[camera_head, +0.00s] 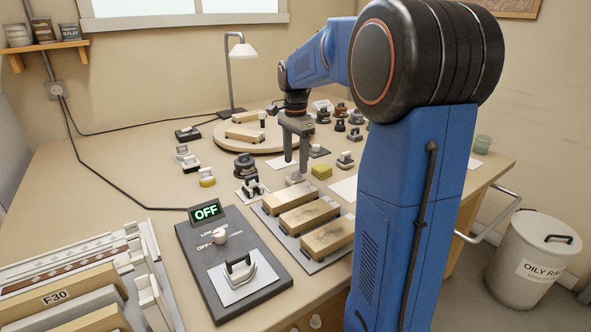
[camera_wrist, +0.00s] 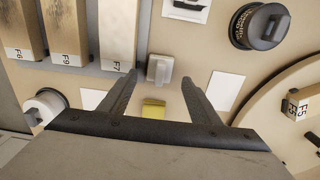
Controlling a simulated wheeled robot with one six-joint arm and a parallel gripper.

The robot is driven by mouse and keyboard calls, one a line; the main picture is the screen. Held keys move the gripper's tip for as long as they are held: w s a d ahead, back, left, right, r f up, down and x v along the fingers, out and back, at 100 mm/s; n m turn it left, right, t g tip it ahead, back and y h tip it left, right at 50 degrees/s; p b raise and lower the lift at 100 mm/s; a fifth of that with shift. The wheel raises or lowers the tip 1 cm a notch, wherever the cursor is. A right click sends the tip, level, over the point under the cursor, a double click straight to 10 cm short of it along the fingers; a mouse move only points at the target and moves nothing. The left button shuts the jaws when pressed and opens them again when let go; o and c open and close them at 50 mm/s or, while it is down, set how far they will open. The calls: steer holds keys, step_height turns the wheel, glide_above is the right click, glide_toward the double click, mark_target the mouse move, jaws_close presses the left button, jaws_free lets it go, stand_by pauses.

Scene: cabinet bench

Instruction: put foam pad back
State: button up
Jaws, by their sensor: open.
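A small yellow block (camera_head: 321,171) that looks like the foam pad lies on the bench just right of my gripper (camera_head: 296,165). It also shows in the wrist view (camera_wrist: 153,107), partly hidden behind the gripper body. My gripper points down with its two fingers apart. In the wrist view a small pale grey block (camera_wrist: 160,69) appears between the fingertips (camera_wrist: 159,77); the head view shows this block (camera_head: 294,180) low beside the fingertips. I cannot tell whether the fingers touch it.
A grey tray (camera_head: 279,230) holds labelled wooden blocks (camera_head: 303,216). A dark panel (camera_head: 262,299) with a sign reading OFF stands left of it. A round board (camera_head: 288,143), a lamp (camera_head: 240,48) and several small tools lie behind. White cards (camera_wrist: 225,90) lie around the gripper.

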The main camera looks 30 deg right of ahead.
mark_target(296, 170)
step_height(296, 170, up, 8)
steer(key=shift+f, duration=0.2)
stand_by(0.6)
